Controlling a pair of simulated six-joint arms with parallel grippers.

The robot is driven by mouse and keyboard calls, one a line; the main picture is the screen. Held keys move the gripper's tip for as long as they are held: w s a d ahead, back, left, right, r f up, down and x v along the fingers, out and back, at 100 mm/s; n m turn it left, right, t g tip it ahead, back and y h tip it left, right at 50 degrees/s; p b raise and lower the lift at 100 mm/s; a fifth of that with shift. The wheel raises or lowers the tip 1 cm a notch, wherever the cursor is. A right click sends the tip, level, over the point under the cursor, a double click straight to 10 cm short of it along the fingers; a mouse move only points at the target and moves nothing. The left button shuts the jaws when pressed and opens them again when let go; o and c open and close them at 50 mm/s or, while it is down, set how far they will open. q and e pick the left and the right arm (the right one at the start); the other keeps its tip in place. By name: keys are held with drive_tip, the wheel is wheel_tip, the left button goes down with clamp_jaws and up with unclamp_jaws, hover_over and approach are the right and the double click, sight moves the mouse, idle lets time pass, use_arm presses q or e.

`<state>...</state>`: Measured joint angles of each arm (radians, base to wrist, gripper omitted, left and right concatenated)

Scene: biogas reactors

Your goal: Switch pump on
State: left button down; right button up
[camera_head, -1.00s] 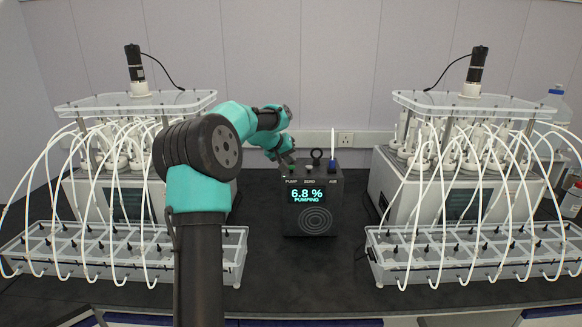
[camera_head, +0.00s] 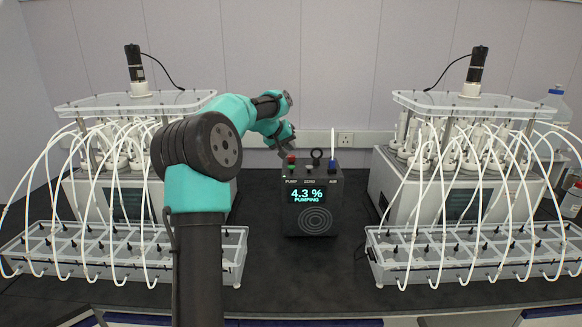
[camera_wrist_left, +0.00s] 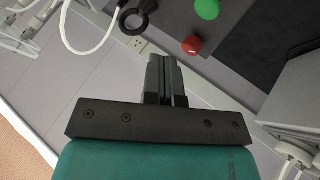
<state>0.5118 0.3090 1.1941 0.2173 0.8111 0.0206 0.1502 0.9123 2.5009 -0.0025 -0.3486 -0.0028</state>
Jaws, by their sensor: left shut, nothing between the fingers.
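A black pump box (camera_head: 313,200) stands on the bench between the two reactor units. Its screen (camera_head: 307,195) reads "4.3 % PUMPING". Above the label PUMP are a red button (camera_head: 291,159) and a green button (camera_head: 292,168); the wrist view also shows the red button (camera_wrist_left: 192,45) and the green button (camera_wrist_left: 207,9). My left gripper (camera_head: 283,147) is shut and empty, just above and left of the red button. Its closed fingers (camera_wrist_left: 166,72) look apart from both buttons in the wrist view. My right gripper is not in view.
A black ring (camera_head: 316,155) and a blue part with a white tube (camera_head: 333,163) stand on the box top. Reactor units with looping white tubes stand at left (camera_head: 140,190) and right (camera_head: 460,195). The bench in front of the box is clear.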

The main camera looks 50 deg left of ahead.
use_arm(q)
drive_tip(key=shift+r, duration=0.95)
